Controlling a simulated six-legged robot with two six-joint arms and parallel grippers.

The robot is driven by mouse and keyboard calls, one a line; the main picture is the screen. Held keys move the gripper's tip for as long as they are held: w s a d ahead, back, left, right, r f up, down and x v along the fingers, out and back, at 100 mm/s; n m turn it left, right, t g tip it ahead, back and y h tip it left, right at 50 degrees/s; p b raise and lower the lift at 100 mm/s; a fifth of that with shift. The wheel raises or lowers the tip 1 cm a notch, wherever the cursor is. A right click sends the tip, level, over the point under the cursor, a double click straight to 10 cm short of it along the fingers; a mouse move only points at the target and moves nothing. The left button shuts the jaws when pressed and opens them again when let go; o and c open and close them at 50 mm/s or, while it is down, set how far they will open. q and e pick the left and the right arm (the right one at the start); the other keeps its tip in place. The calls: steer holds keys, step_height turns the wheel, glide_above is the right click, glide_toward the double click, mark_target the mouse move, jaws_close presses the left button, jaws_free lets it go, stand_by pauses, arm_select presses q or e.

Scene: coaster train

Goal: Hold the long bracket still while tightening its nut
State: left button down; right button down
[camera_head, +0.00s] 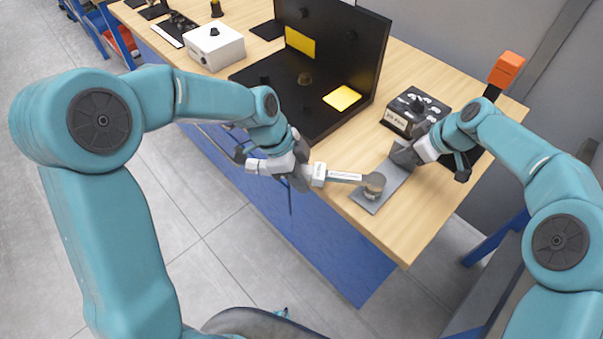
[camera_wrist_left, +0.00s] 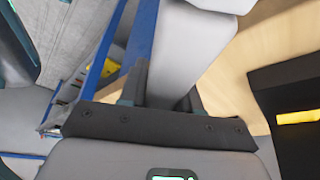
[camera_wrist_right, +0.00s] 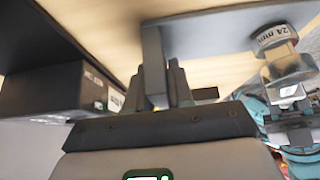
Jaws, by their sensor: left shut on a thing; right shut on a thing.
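The long bracket (camera_head: 391,187) is a flat grey plate lying near the table's front right corner. My right gripper (camera_head: 407,155) is shut on its raised end flange, which stands between the fingers in the right wrist view (camera_wrist_right: 155,65). My left gripper (camera_head: 303,175) is shut on the pale handle of a wrench (camera_head: 345,177); the grey handle fills the left wrist view (camera_wrist_left: 190,50). The wrench's round head sits over the bracket's near end, around where the nut is. In the right wrist view, a ring marked 24 mm (camera_wrist_right: 273,38) shows there. The nut itself is largely hidden.
A black control box (camera_head: 414,112) stands behind the bracket. A large black two-panel fixture (camera_head: 335,60) with yellow patches stands left of it. A white box (camera_head: 214,46) and an orange-topped post (camera_head: 507,68) are farther back. Bare wood lies right of the bracket.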

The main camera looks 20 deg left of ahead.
mark_target(305, 170)
arm_select(q)
steer(key=shift+s+d, duration=0.1)
steer(key=shift+s, duration=0.15)
steer(key=shift+w+r, duration=0.1)
steer(key=shift+r, duration=2.2)
arm_select(e)
steer(key=c, duration=0.9)
jaws_free()
